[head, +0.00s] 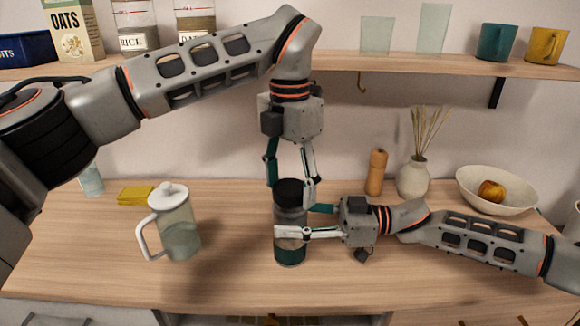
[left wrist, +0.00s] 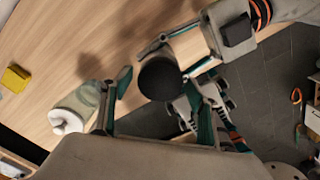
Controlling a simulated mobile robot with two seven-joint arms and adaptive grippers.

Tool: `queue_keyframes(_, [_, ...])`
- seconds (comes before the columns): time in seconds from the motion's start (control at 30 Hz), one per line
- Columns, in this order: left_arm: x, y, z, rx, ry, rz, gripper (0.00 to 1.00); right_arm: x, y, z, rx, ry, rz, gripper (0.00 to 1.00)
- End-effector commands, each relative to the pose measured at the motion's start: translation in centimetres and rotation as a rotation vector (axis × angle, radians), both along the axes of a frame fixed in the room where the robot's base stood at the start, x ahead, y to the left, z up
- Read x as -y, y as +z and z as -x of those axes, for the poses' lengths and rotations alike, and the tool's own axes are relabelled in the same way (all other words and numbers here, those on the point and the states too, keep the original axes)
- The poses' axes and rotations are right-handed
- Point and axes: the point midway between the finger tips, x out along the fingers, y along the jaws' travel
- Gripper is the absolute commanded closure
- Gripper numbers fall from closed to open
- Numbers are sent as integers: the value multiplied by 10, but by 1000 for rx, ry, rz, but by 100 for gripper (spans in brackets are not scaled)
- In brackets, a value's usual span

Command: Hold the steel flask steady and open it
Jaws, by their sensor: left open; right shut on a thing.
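The steel flask (head: 290,217) stands upright on the wooden table, grey above and dark green at its base. Its black lid (head: 289,191) is on top and shows as a dark round shape in the left wrist view (left wrist: 160,79). My left gripper (head: 291,193) points down over the flask from above, its fingers apart on either side of the lid. Whether a finger touches the lid I cannot tell. My right gripper (head: 292,222) comes in from the right and is shut on the flask's body. Its white finger crosses the flask's front.
A glass jug with a white lid (head: 174,224) stands left of the flask, a yellow sponge (head: 135,194) behind it. A pepper mill (head: 376,172), a vase (head: 412,177) and a bowl (head: 497,192) stand at the back right. A shelf (head: 400,65) runs above.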

Motion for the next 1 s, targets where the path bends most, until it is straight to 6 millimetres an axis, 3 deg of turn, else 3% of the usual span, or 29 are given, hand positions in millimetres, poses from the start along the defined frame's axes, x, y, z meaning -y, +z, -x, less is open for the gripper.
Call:
queue_keyframes(0.13, [0, -10, 0, 0, 0, 0, 40, 0, 0, 0, 0, 0, 0, 100])
queue_keyframes(0.43, [0, -11, 0, 1, 0, 1, 40, 0, 0, 0, 0, 0, 0, 100])
queue_keyframes(0.6, [0, -11, 0, 0, 1, 0, 81, 0, 0, 0, 0, 0, 0, 100])
queue_keyframes(0.8, [0, -11, 0, 0, 41, 0, 81, 0, 0, 0, 0, 0, 0, 100])
queue_keyframes(1.0, [0, -11, 0, 1, 308, 0, 81, 0, 0, 0, 0, 0, 0, 100])
